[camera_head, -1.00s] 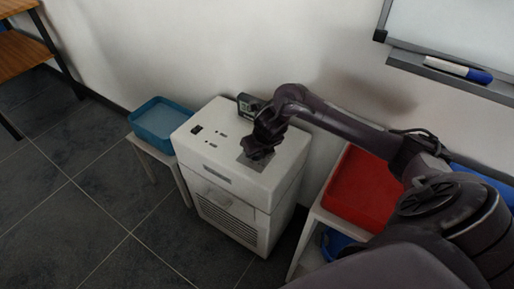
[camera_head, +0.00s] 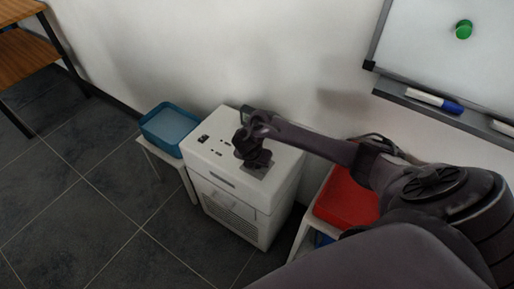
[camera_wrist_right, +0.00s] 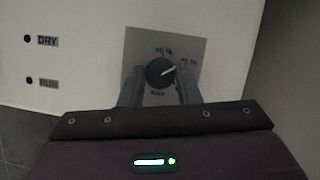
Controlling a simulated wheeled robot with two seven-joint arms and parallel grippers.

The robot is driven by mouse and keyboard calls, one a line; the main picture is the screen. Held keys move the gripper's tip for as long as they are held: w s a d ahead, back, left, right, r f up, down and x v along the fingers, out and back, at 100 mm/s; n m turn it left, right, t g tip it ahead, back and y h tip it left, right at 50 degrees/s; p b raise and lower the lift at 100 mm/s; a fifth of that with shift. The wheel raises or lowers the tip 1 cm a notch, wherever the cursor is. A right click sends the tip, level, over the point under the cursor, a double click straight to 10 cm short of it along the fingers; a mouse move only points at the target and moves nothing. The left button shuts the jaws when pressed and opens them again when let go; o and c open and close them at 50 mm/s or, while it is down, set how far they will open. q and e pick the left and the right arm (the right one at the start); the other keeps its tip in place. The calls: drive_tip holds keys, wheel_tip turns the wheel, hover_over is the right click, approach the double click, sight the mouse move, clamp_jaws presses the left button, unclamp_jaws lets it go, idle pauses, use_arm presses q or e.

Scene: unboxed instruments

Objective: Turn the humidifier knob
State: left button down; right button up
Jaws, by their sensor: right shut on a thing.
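The white humidifier (camera_head: 228,205) stands on the floor near the wall. Its black round knob (camera_wrist_right: 159,71) sits on a grey plate (camera_wrist_right: 190,45) on the top face, with a white pointer mark aimed up and to the right in the right wrist view. My right gripper (camera_wrist_right: 160,88) is over the plate with a finger on each side of the knob, shut on it. In the head view my right gripper (camera_head: 254,160) hides the knob and part of the plate. My left gripper is in neither current view.
A blue bin (camera_head: 168,128) on a white stand is left of the humidifier. A red bin (camera_head: 345,200) is to its right. A dark device (camera_head: 246,112) is at the humidifier's back edge. A whiteboard (camera_head: 440,45) hangs above right.

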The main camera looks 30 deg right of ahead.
drive_tip(key=m+p, duration=0.1)
drive_tip(key=m+g+p, duration=0.1)
drive_tip(key=m+p, duration=0.1)
drive_tip(key=shift+w+a+r+m, duration=0.15)
drive_tip(key=shift+r+m, duration=0.1)
drive_tip(key=shift+m, duration=0.15)
drive_tip(key=m+g+p, duration=0.1)
drive_tip(key=m+p, duration=0.1)
drive_tip(key=shift+f+m+h, duration=0.1)
drive_tip(key=shift+m+h, duration=0.2)
drive_tip(key=shift+m, duration=0.1)
drive_tip(key=m+g, duration=0.1)
drive_tip(key=m, duration=0.1)
drive_tip(key=shift+w+f+m, duration=0.1)
drive_tip(key=shift+m, duration=0.2)
drive_tip(key=shift+w+m+g, duration=0.1)
drive_tip(key=shift+m+g, duration=0.8)
drive_tip(key=shift+m, duration=1)
drive_tip(key=o, duration=1)
drive_tip(key=shift+p, duration=0.3)
